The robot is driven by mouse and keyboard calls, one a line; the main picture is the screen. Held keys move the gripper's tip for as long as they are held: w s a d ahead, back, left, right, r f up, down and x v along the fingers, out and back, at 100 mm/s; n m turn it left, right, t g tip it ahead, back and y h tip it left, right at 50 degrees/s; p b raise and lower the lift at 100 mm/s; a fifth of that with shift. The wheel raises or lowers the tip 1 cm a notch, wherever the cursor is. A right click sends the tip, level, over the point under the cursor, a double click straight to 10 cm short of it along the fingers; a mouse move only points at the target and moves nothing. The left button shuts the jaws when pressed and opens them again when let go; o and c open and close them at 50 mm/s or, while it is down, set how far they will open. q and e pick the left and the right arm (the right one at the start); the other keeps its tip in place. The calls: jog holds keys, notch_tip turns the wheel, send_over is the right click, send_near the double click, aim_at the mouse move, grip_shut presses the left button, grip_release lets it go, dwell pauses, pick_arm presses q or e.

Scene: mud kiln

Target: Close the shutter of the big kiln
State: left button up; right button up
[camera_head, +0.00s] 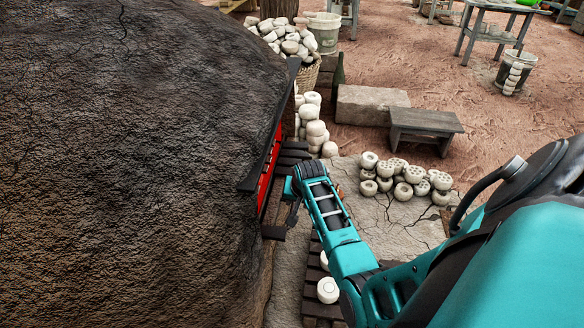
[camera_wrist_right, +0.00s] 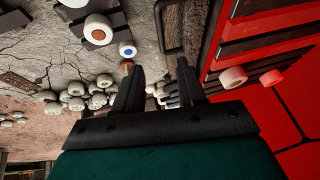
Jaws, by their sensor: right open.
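The big kiln (camera_head: 120,130) is a dark, cracked mud dome filling the left of the head view. A bright red opening with dark edging (camera_head: 266,180) shows on its right side, seen steeply from above. In the right wrist view the red area (camera_wrist_right: 290,110) is at the right, with pale pots in front of it. A dark bar like a handle (camera_wrist_right: 170,25) shows at the top; I cannot tell whether it belongs to the shutter. My right gripper (camera_head: 291,212) is beside the kiln's opening. Its fingers (camera_wrist_right: 158,78) are apart, with nothing seen held. My left gripper is out of view.
White pots (camera_head: 405,178) stand on a cracked slab right of my right arm. More pots (camera_head: 313,125) are stacked by the kiln, near a full basket (camera_head: 300,75). A low bench (camera_head: 425,122) and a stone block (camera_head: 370,104) stand behind. A dark slatted rack (camera_head: 312,290) lies below.

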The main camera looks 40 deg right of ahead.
jog(key=shift+m, duration=0.3)
jog(key=b+x, duration=0.8)
jog(key=x, duration=0.5)
jog(key=shift+w+a, duration=0.1)
jog(key=shift+f, duration=0.1)
jog(key=shift+c, duration=0.5)
grip_shut()
